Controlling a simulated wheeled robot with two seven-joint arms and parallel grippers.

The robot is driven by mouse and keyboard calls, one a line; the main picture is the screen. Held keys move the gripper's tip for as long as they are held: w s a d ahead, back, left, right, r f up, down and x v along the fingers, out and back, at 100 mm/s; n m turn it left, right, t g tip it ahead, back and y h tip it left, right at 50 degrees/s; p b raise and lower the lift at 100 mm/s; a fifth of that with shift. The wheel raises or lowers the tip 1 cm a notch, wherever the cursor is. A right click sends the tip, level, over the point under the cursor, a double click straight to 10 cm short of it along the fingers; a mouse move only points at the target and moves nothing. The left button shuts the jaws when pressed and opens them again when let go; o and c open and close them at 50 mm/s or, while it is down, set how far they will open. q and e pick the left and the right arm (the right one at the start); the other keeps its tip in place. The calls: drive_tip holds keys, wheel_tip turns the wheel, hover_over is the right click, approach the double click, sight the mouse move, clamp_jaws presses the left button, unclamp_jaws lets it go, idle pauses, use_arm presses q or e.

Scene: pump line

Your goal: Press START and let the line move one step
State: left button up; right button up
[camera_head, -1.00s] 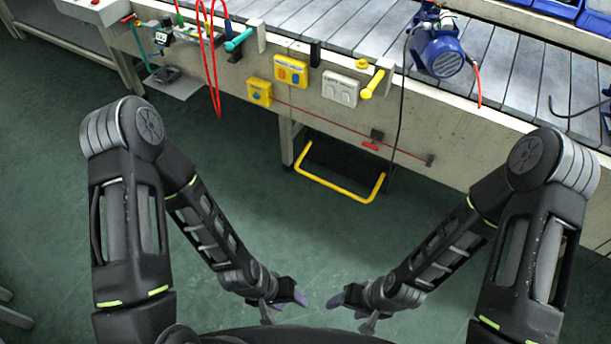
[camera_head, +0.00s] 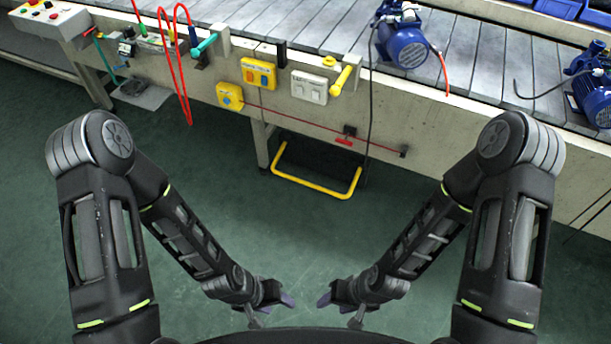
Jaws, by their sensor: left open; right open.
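The pump line's conveyor (camera_head: 325,28) runs across the top of the view. On its side are a yellow box (camera_head: 258,72) with two buttons, a smaller yellow box (camera_head: 230,96) with one button, and a pale switch box (camera_head: 309,87). A control panel (camera_head: 48,19) with red, green and yellow buttons stands at the top left. Labels are too small to read, so I cannot tell which button is START. A blue pump (camera_head: 405,45) sits on the conveyor. My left gripper (camera_head: 289,300) and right gripper (camera_head: 321,299) are open and empty, low in front of my body, far from the line.
Another blue pump (camera_head: 595,95) is at the right. A yellow bar handle (camera_head: 318,187) juts out below the line. A red cord (camera_head: 300,122) runs along its side. Green floor (camera_head: 290,235) between me and the line is clear.

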clamp_jaws()
idle(1.3)
